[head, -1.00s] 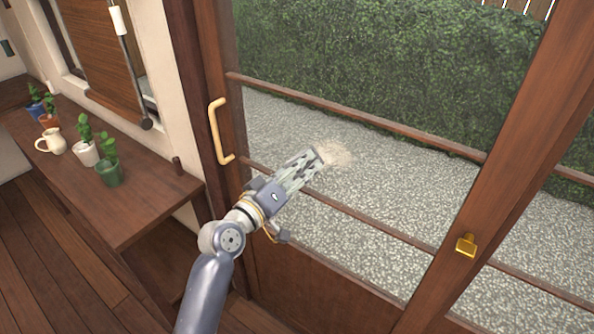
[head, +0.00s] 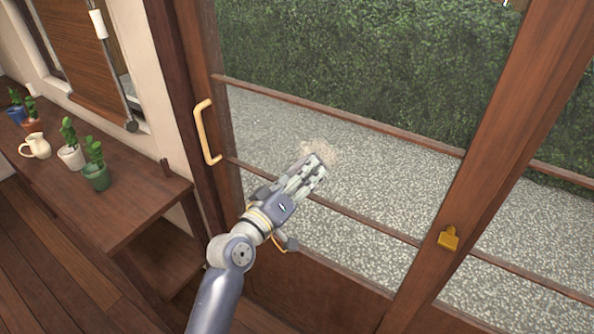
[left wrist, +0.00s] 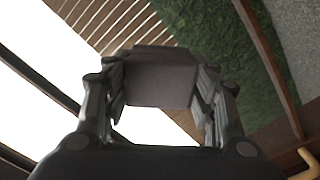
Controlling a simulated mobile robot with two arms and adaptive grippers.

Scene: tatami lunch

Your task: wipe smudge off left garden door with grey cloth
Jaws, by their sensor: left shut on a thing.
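The left garden door is a brown wooden frame with glass panes and a pale curved handle (head: 207,133). A beige smudge (head: 322,149) shows on its glass, right of the handle. My left gripper (head: 312,168) is in front of the glass, its tips overlapping the smudge's lower edge in the head view. I cannot tell whether it touches the pane. In the left wrist view the gripper is shut on the grey cloth (left wrist: 160,82), a dark grey piece between the two fingers. In the head view the cloth is mostly hidden by the fingers. My right gripper is out of view.
A wooden shelf (head: 135,208) on the left bears potted plants (head: 95,175) and a cream jug (head: 35,146). A brass knob (head: 448,238) sits on the door stile to the right. Horizontal wooden bars cross the glass. Gravel and a hedge lie outside.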

